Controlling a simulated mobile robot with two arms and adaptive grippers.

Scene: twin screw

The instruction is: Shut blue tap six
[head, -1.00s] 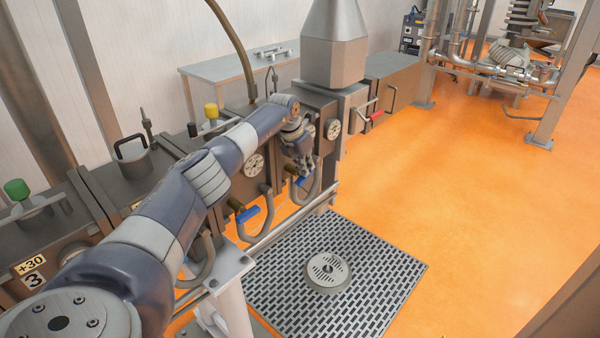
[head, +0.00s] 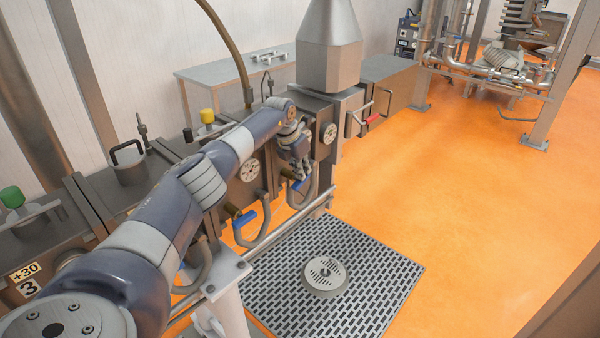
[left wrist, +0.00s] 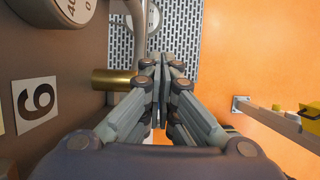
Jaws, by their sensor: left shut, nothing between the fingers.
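My left gripper (head: 300,176) is shut and empty, pointing down beside the machine's front face. A blue tap handle (head: 297,184) shows just below its fingertips; I cannot tell whether they touch. In the left wrist view the closed fingers (left wrist: 163,66) sit right of a brass fitting (left wrist: 112,79). A label with a 6 (left wrist: 37,102) is on the machine wall to the left of that fitting. The blue handle is largely hidden by the fingers there. Another blue tap handle (head: 245,217) hangs nearer me on the same machine. My right gripper is not in view.
Curved grey hoses (head: 262,228) run below the taps, beside a metal rail (head: 284,226). Round gauges (head: 250,170) sit on the machine face. A floor grate (head: 370,268) with a round drain cover (head: 326,274) lies below. The orange floor to the right is open.

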